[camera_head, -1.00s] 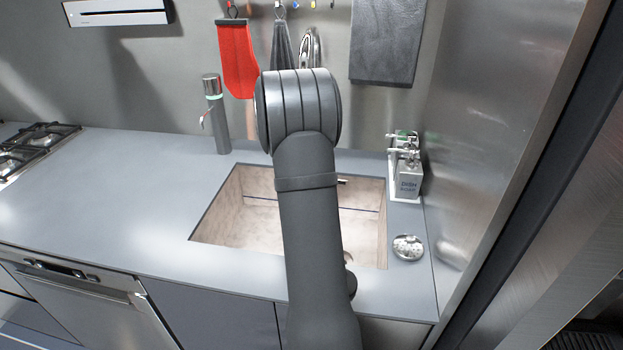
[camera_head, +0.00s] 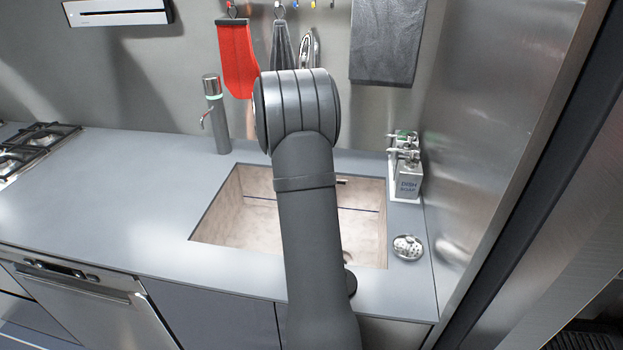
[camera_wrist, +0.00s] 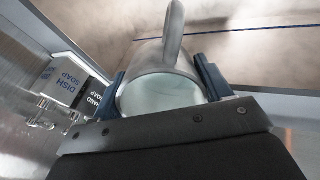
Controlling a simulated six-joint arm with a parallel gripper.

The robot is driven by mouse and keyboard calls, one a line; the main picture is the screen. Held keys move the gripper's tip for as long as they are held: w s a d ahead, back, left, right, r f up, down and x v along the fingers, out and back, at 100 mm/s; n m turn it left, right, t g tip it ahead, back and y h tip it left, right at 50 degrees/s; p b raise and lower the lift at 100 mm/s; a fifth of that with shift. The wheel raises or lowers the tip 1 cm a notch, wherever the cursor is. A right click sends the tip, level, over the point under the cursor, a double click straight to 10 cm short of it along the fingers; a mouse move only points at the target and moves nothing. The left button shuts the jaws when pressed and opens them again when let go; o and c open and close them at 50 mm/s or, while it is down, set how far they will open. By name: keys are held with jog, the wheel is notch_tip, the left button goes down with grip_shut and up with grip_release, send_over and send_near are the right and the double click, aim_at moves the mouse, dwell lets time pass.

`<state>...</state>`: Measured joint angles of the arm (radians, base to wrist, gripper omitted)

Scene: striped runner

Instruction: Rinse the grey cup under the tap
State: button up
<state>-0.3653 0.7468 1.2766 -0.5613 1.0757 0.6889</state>
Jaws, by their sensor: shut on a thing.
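The grey cup (camera_wrist: 150,92), metallic with a loop handle (camera_wrist: 174,32), sits between the two dark blue fingers of my gripper (camera_wrist: 160,75) in the wrist view. My gripper is shut on it. A pale round face of the cup is turned toward the wrist camera; I cannot tell whether it is the base or the inside. In the head view my arm hides the cup and gripper. The tap (camera_head: 217,115), a grey post with a glowing ring, stands behind the sink's back left corner. No running water is visible.
The beige sink basin (camera_head: 255,205) lies around and behind my arm. Soap dispensers (camera_head: 407,178) and a small round dish (camera_head: 407,247) stand on its right, near a steel side wall (camera_head: 490,120). Cloths (camera_head: 237,58) hang behind. The counter (camera_head: 120,200) is clear on the left.

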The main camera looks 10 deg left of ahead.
jog(key=shift+w+d, duration=0.1)
jog(key=shift+d, duration=0.1)
jog(key=shift+a, duration=0.2)
jog(key=shift+a, duration=0.4)
jog(key=shift+d, duration=0.15)
jog(key=shift+d, duration=0.45)
jog(key=shift+a, duration=0.15)
jog(key=shift+a, duration=0.45)
jog(key=shift+d, duration=0.2)
jog(key=shift+d, duration=0.4)
